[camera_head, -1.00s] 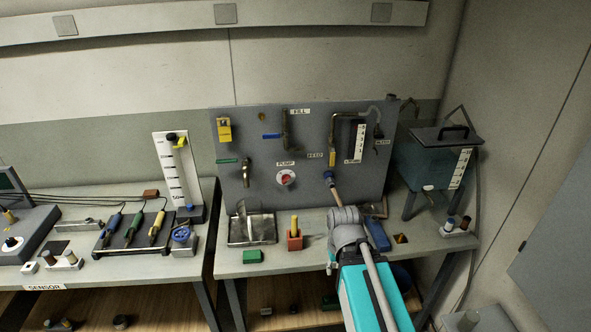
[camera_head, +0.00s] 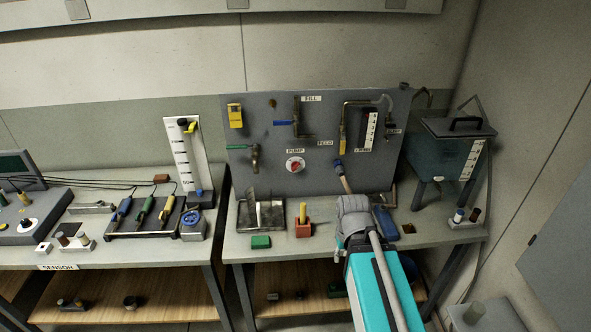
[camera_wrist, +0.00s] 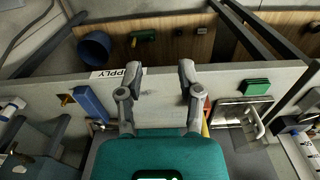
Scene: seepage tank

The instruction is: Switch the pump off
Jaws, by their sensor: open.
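The pump switch is a red knob on a white round plate (camera_head: 295,165), under the PUMP label (camera_head: 295,150) on the grey upright panel (camera_head: 270,185). In the head view my arm reaches in from the bottom, and its grey end is right of and below the knob, apart from it. The fingers are not clear there. In the wrist view my gripper (camera_wrist: 160,73) is open and empty, its two fingers spread over the bench's front edge. The pump knob is not in the wrist view. Which way it is set is too small to tell.
A yellow-handled red block (camera_head: 303,227), a green block (camera_head: 261,242) and a metal tray (camera_head: 240,217) stand on the bench below the panel. A hose (camera_head: 345,182) hangs from the panel near my arm. A lidded tank (camera_head: 447,150) stands at right.

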